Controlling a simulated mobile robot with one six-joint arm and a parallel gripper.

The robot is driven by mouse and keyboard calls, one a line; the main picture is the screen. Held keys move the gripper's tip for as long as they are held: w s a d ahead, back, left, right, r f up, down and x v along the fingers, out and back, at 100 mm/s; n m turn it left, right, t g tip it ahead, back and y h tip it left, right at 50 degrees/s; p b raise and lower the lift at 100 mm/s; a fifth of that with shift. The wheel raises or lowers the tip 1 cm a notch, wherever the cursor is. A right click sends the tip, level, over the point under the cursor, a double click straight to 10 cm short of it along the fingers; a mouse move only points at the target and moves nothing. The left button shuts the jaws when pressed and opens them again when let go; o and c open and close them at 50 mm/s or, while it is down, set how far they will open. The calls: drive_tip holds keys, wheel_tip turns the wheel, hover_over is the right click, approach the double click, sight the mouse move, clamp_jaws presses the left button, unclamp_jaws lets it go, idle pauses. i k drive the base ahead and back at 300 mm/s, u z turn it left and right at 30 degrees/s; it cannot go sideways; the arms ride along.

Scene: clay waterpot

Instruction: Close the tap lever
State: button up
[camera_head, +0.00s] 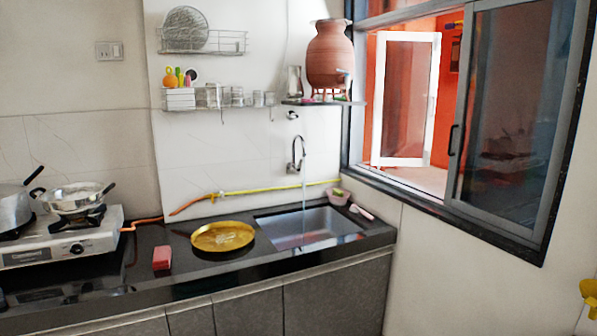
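A brown clay waterpot (330,55) stands on a wall shelf left of the window. A small pale tap (344,77) sits on its lower right side; its lever is too small to make out. Below, a curved metal sink tap (298,152) comes from the wall. A thin pale stream, looking like water, falls from it into the sink (283,222). I cannot make out the sink tap's lever position. My gripper is not clearly in view.
A gold plate (222,237) and a red block (162,258) lie on the dark counter (200,277). A stove (62,240) with pots is at the left. A yellow piece (589,291), unclear, is cut off at the right edge. The window (440,110) stands open.

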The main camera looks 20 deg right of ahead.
sight(296, 170)
drive_tip(key=z, duration=0.8)
drive_tip(key=i, duration=2.15)
drive_tip(key=u, duration=4.25)
drive_tip(key=i, duration=0.15)
drive_tip(key=z, duration=3.1)
